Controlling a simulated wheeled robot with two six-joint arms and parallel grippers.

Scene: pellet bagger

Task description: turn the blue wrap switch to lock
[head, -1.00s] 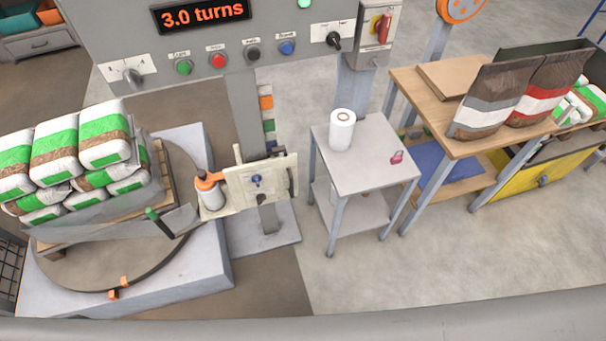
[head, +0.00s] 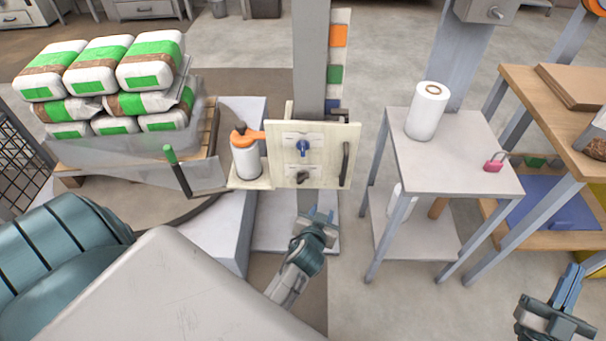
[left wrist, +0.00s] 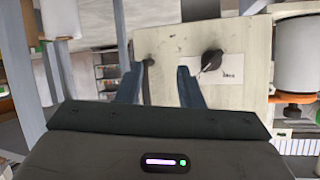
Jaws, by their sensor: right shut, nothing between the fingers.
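The blue wrap switch (head: 303,148) is on the upper part of a cream panel (head: 343,130) on the wrapper's post, in the head view. A black knob (head: 303,177) is below it. My left gripper (head: 319,213) is in front of and below the panel, apart from the switches. In the left wrist view its two fingers (left wrist: 158,82) are spread with nothing between them. That view is upside down and shows the black knob (left wrist: 210,61) by a label; I cannot make out the blue switch there. My right gripper (head: 568,285) is shut and empty at the lower right.
A white film roll (head: 245,160) with an orange top is left of the panel, near the wrapped pallet of bags (head: 110,90). A black handle (head: 345,163) is on the panel's right side. A grey table (head: 445,170) carries another roll (head: 427,112) and a pink padlock (head: 494,162).

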